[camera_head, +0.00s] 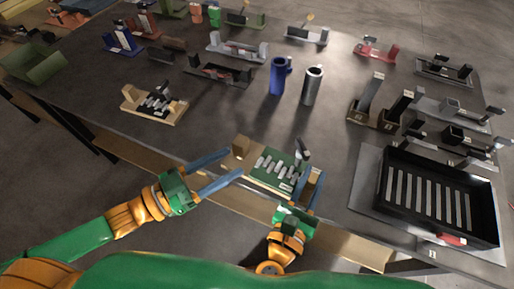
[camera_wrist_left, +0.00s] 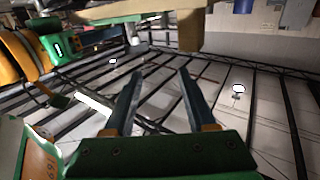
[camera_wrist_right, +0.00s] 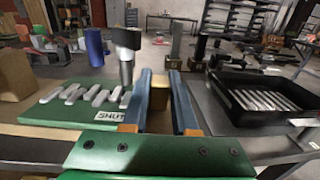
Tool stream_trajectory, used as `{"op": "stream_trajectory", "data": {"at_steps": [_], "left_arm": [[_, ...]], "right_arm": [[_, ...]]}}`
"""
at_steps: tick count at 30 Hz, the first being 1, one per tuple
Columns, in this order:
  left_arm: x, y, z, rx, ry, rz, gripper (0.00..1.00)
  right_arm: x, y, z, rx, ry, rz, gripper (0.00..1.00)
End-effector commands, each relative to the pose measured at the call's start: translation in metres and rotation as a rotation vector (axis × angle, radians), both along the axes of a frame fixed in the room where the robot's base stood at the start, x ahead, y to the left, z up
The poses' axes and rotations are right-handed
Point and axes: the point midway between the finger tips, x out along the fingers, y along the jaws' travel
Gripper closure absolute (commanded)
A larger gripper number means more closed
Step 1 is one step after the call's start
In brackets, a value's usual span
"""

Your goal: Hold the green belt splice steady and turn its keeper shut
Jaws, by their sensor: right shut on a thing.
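The green belt splice (camera_head: 283,157) lies at the table's front edge with several silver bars across it and a tan block (camera_head: 240,147) at its left end. My left gripper (camera_head: 236,163) is open and empty, close to the left tan block.
A black slotted tray (camera_head: 438,222) stands to the right on a grey mat. A blue cylinder (camera_head: 278,76) and a metal cylinder (camera_head: 312,86) stand behind the splice. A wooden-based splice (camera_head: 140,108) lies at left. Bare table lies between it and the green splice.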

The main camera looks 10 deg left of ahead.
Motion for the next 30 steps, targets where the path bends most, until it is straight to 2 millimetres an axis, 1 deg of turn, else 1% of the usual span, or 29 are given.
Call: {"op": "stream_trajectory", "data": {"at_steps": [1, 2, 3, 4, 5, 6, 7, 8, 9, 11, 12, 14, 15, 16, 17, 18, 19, 20, 21, 23, 24, 27, 28, 29, 30], "left_arm": [[0.003, -0.003, 0.007, -0.002, -0.043, -0.008, 0.27], [0.005, -0.006, 0.014, -0.002, -0.088, -0.021, 0.19], [0.009, -0.012, 0.027, -0.004, -0.176, -0.045, 0.08], [0.011, -0.018, 0.039, -0.004, -0.259, -0.069, 0.03], [0.012, -0.025, 0.052, -0.001, -0.359, -0.100, 0.03], [0.012, -0.036, 0.071, 0.005, -0.504, -0.151, 0.03], [0.009, -0.046, 0.085, 0.012, -0.619, -0.195, 0.03], [0.005, -0.056, 0.097, 0.022, -0.734, -0.242, 0.03], [-0.001, -0.069, 0.110, 0.040, -0.885, -0.309, 0.03], [-0.014, -0.087, 0.125, 0.076, -1.107, -0.420, 0.03], [-0.022, -0.099, 0.131, 0.109, -1.251, -0.500, 0.03], [-0.033, -0.114, 0.134, 0.171, -1.463, -0.630, 0.03], [-0.039, -0.123, 0.133, 0.225, -1.600, -0.723, 0.03], [-0.042, -0.128, 0.130, 0.270, -1.698, -0.798, 0.03], [-0.043, -0.132, 0.127, 0.321, -1.793, -0.874, 0.03], [-0.042, -0.136, 0.122, 0.400, -1.913, -0.980, 0.03], [-0.040, -0.138, 0.119, 0.466, -1.997, -1.064, 0.03], [-0.035, -0.139, 0.115, 0.539, -2.071, -1.146, 0.03], [-0.027, -0.138, 0.111, 0.642, -2.158, -1.254, 0.03], [-0.011, -0.134, 0.110, 0.806, -2.254, -1.403, 0.03], [0.001, -0.129, 0.111, 0.912, -2.298, -1.494, 0.03], [0.025, -0.119, 0.120, 1.148, -2.348, -1.665, 0.03], [0.030, -0.116, 0.123, 1.202, -2.352, -1.699, 0.03], [0.035, -0.114, 0.126, -1.220, 2.303, 1.693, 0.03], [0.039, -0.112, 0.129, -1.240, 2.254, 1.683, 0.03]], "right_arm": [[0.000, 0.000, 0.001, 0.001, -0.003, 0.000, 1.00], [0.000, 0.000, 0.001, 0.001, -0.003, 0.000, 1.00], [0.000, 0.000, 0.001, 0.001, -0.003, 0.000, 1.00], [0.000, 0.000, 0.001, 0.001, -0.003, 0.000, 1.00], [0.000, 0.000, 0.001, 0.001, -0.003, 0.000, 1.00], [0.000, 0.000, 0.001, 0.001, -0.003, 0.000, 1.00], [0.000, 0.000, 0.001, 0.001, -0.003, 0.000, 1.00], [0.000, 0.000, 0.001, 0.001, -0.003, 0.000, 1.00], [0.000, 0.000, 0.001, 0.001, -0.003, 0.000, 1.00], [0.000, 0.000, 0.001, 0.001, -0.003, 0.000, 1.00], [0.000, 0.000, 0.001, 0.001, -0.003, 0.000, 1.00], [0.000, 0.000, 0.001, 0.001, -0.003, 0.000, 1.00], [0.000, 0.000, 0.001, 0.001, -0.003, 0.000, 1.00], [0.000, 0.000, 0.001, 0.001, -0.003, 0.000, 1.00], [0.000, 0.000, 0.001, 0.001, -0.003, 0.000, 1.00], [0.000, 0.000, 0.001, 0.001, -0.003, 0.000, 1.00], [0.000, 0.000, 0.001, 0.001, -0.003, 0.000, 1.00], [0.000, 0.000, 0.001, 0.001, -0.003, 0.000, 1.00], [0.000, 0.000, 0.001, 0.001, -0.003, 0.000, 1.00], [0.000, 0.000, 0.001, 0.001, -0.003, 0.000, 1.00], [0.000, 0.000, 0.001, 0.001, -0.003, 0.000, 1.00], [0.000, 0.000, 0.001, 0.001, -0.003, 0.000, 1.00], [0.000, 0.000, 0.001, 0.001, -0.003, 0.000, 1.00], [0.000, 0.000, 0.001, 0.001, -0.003, 0.000, 1.00], [0.000, 0.000, 0.001, 0.001, -0.003, 0.000, 1.00]]}}
